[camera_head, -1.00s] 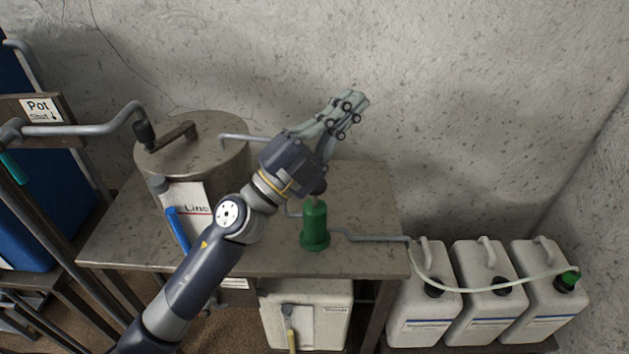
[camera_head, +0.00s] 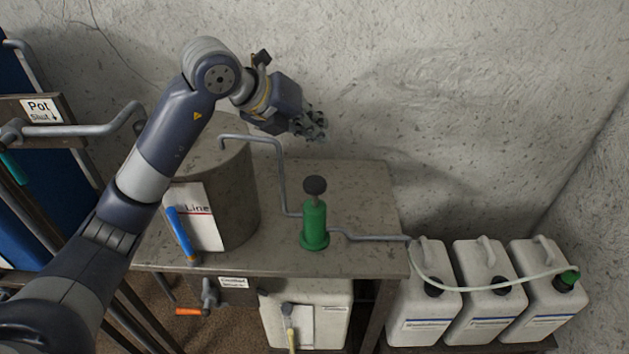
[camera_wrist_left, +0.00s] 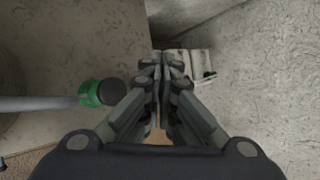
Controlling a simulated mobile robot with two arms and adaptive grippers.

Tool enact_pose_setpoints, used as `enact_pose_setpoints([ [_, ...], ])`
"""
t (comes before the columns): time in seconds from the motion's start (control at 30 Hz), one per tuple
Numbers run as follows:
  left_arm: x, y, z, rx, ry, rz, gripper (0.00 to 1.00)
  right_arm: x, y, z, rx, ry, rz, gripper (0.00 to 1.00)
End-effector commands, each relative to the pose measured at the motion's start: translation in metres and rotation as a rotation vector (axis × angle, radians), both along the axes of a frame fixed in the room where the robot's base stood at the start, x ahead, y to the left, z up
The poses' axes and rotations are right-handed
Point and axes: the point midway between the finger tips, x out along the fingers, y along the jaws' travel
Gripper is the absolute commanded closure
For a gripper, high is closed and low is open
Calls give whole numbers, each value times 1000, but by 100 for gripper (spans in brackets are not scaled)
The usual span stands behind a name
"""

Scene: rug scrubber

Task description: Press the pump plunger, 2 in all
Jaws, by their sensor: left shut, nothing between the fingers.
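The green pump (camera_head: 315,225) stands upright on the table, with its dark round plunger knob (camera_head: 315,185) raised on a short rod above the body. My left gripper (camera_head: 318,130) is above and behind the pump, apart from the knob. Its fingers are shut with nothing between them. In the left wrist view the shut fingertips (camera_wrist_left: 161,75) are in the middle, and the pump's dark knob (camera_wrist_left: 111,91) and green body (camera_wrist_left: 90,94) show to their left. My right gripper is not in view.
A grey pipe (camera_head: 280,175) runs from the large metal pot (camera_head: 235,190) to the pump. Several white jugs (camera_head: 485,290) with a hose (camera_head: 480,287) stand at the right. The wall (camera_head: 450,100) rises behind.

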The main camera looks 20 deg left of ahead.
Motion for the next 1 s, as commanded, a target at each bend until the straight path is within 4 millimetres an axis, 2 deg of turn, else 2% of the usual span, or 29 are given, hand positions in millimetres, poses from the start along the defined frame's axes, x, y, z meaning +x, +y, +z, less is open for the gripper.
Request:
enact_pose_setpoints([
  [0.13,2,12,1,34,10,37,100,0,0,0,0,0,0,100],
  [0.57,2,12,-3,34,11,36,100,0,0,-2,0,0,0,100],
  [0.77,2,11,-18,34,11,34,100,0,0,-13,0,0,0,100],
  [1.0,1,11,-52,32,12,34,100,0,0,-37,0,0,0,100],
])
